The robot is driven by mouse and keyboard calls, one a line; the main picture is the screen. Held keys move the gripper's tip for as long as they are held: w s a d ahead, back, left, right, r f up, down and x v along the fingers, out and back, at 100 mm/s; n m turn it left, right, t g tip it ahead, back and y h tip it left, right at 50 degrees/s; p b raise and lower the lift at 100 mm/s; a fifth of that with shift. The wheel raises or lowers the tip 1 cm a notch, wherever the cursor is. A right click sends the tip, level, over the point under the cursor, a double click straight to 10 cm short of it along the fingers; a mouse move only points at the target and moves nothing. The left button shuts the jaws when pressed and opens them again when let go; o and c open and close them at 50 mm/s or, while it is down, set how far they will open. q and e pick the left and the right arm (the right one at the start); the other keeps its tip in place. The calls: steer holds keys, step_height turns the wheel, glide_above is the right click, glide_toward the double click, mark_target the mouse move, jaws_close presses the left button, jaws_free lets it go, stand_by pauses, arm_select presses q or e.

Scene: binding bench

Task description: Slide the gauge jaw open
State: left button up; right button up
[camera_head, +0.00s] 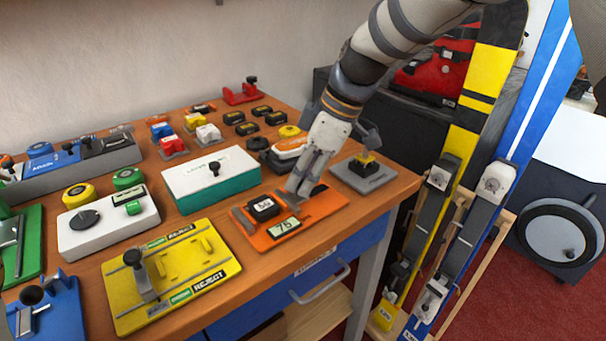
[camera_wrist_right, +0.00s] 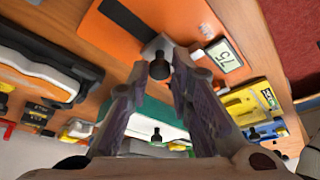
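The gauge looks to be the orange plate (camera_head: 325,205) with a small display reading 75 (camera_head: 284,228) and a dark block marked with a number (camera_head: 263,207), near the bench's front right. My right gripper (camera_head: 299,188) points down at this plate and covers part of it. In the right wrist view the orange plate (camera_wrist_right: 125,35) carries a grey jaw with a black knob (camera_wrist_right: 159,67). My right fingers (camera_wrist_right: 158,78) are apart, with the knob showing in the gap between their tips. I cannot tell whether they touch it. My left gripper is not in view.
A white-and-teal box (camera_head: 205,180) stands left of the plate. A yellow REJECT board (camera_head: 180,265) lies at the front, with a black-knobbed clamp. A grey plate with a yellow-and-black part (camera_head: 362,176) sits just right of my gripper. The bench edge is close in front.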

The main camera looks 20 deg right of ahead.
jaws_close()
steer(key=shift+w+d, duration=0.25)
steer(key=shift+d, duration=0.4)
steer(key=shift+w+d, duration=0.2)
steer(key=shift+d, duration=0.45)
steer(key=shift+w+d, duration=0.25)
steer(key=shift+d, duration=0.4)
steer(key=o, duration=0.7)
jaws_free()
steer(key=shift+d, duration=0.1)
steer(key=shift+r, duration=0.1)
steer(key=v, duration=1.1)
steer(key=shift+d+r, duration=0.1)
steer(key=shift+r, duration=0.3)
